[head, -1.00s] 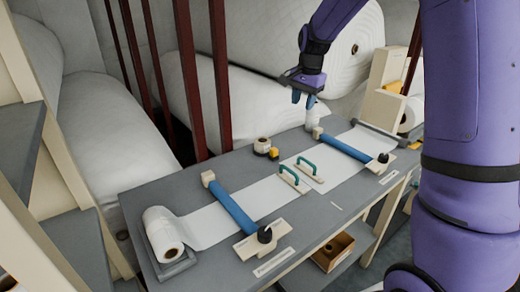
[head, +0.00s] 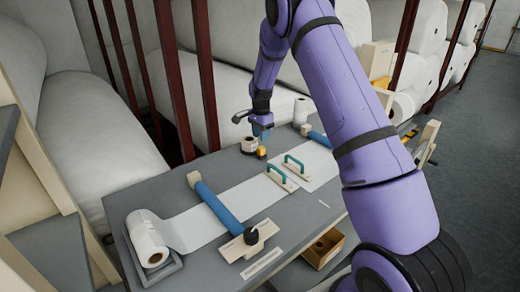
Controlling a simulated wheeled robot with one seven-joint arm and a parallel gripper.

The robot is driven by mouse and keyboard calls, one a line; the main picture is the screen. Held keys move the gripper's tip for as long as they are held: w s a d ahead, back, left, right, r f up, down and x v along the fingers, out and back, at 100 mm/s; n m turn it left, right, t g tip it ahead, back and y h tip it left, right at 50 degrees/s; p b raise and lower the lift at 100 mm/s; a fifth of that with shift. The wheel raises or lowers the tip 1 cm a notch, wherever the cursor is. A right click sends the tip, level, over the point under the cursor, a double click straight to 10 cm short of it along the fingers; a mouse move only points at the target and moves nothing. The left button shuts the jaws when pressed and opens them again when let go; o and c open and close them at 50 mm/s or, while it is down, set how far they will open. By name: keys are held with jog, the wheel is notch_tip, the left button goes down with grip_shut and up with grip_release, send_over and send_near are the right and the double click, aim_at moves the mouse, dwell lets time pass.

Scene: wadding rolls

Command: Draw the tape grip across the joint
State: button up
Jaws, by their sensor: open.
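A beige tape roll (head: 249,145) stands on the grey bench (head: 130,191) behind the white strip. A small yellow piece (head: 261,153), which looks like the tape grip, sits at its right side. My gripper (head: 262,134) is open, pointing down just above and behind the yellow piece; whether they touch is unclear. The joint lies between the left white strip (head: 240,197) and the right white strip (head: 314,160). Two bars with teal handles, one left (head: 277,178) and one right (head: 294,164), lie on either side of it. No tape shows across the joint.
A blue roller (head: 217,203) crosses the left strip; a second blue roller (head: 318,138) is partly hidden by my arm. A white roll (head: 148,238) lies at the left end. A small white roll (head: 301,112) stands behind. Dark red posts (head: 208,80) rise behind the bench.

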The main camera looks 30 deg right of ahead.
aim_at(261, 148)
notch_tip(261, 148, down, 7)
jog(key=shift+r, duration=0.15)
jog(key=shift+c, duration=0.4)
jog(key=shift+s, duration=0.1)
grip_shut()
